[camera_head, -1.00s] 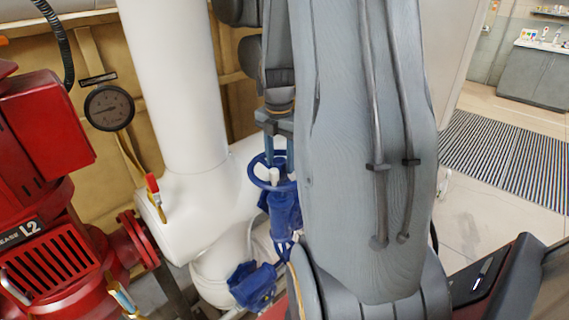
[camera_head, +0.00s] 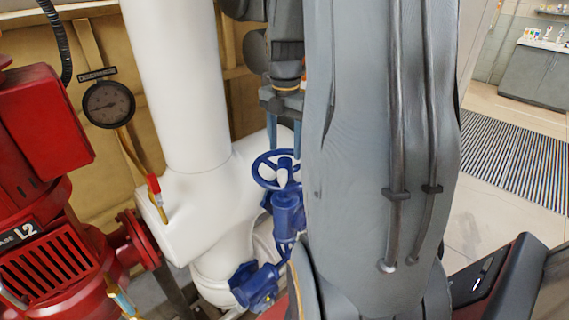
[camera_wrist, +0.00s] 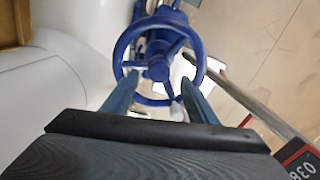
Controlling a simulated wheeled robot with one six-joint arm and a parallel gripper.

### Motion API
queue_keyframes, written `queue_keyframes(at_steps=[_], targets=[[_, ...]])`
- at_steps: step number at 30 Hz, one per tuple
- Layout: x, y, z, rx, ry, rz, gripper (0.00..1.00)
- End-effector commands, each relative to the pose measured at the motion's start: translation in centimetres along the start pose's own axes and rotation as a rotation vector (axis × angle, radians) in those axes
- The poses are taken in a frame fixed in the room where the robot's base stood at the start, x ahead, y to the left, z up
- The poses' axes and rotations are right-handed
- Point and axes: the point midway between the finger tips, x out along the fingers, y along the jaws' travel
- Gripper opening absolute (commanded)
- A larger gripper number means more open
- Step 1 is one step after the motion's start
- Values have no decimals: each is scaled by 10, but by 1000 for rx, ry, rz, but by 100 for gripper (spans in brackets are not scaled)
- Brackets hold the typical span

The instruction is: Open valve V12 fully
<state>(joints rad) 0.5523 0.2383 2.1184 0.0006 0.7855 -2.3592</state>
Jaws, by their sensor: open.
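A blue valve with a spoked handwheel (camera_head: 276,170) stands right of the white pipe in the head view. Its blue body (camera_head: 288,212) is below the wheel, and I can read no V12 label. My gripper (camera_head: 284,148) hangs above the wheel, fingers pointing down, open and holding nothing. In the wrist view the handwheel (camera_wrist: 159,60) lies beyond the fingertips, its hub near the middle. My gripper (camera_wrist: 157,88) has one finger at each side of the wheel's near part. I cannot tell whether the fingers touch the rim. My arm hides the area right of the valve.
A thick white pipe (camera_head: 178,90) stands left of the valve. A red lever (camera_head: 154,184), a gauge (camera_head: 109,104) and a red pump (camera_head: 45,190) are further left. A second blue fitting (camera_head: 256,287) sits low. Open floor (camera_head: 480,215) lies at right.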

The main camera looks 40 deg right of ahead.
Motion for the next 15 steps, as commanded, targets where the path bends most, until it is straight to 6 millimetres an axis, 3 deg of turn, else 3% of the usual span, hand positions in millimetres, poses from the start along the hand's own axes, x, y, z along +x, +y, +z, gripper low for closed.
queue_keyframes(at_steps=[5,15], targets=[[0,1,0,20,-1,0,53],[0,1,0,412,-1,0,53]])
